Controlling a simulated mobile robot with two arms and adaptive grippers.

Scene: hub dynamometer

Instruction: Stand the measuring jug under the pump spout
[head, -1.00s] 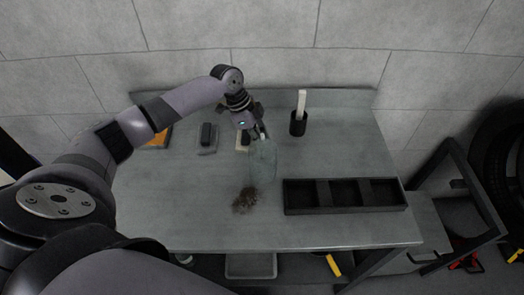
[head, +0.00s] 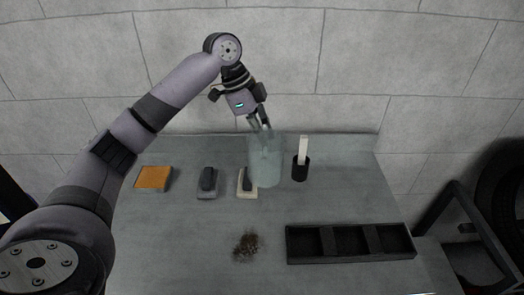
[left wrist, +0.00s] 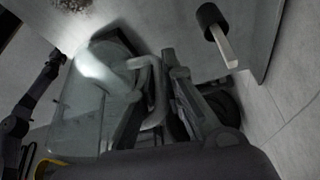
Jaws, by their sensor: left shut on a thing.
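The measuring jug (head: 265,164) is a clear, pale, see-through vessel in the head view. My left gripper (head: 260,122) is shut on it near its top and holds it up, roughly upright, in front of the bench's back part. In the left wrist view the jug (left wrist: 85,125) fills the left side, and its looped handle (left wrist: 150,78) lies between the fingers of my left gripper (left wrist: 160,110). No pump spout can be made out in these frames. My right gripper is not in view.
The grey bench (head: 190,240) holds an orange-topped block (head: 153,178), two dark-handled brushes or blocks (head: 208,181), a black cup with a white stick (head: 301,167), a dark debris patch (head: 247,246) and a black divided tray (head: 350,259). A wall stands behind.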

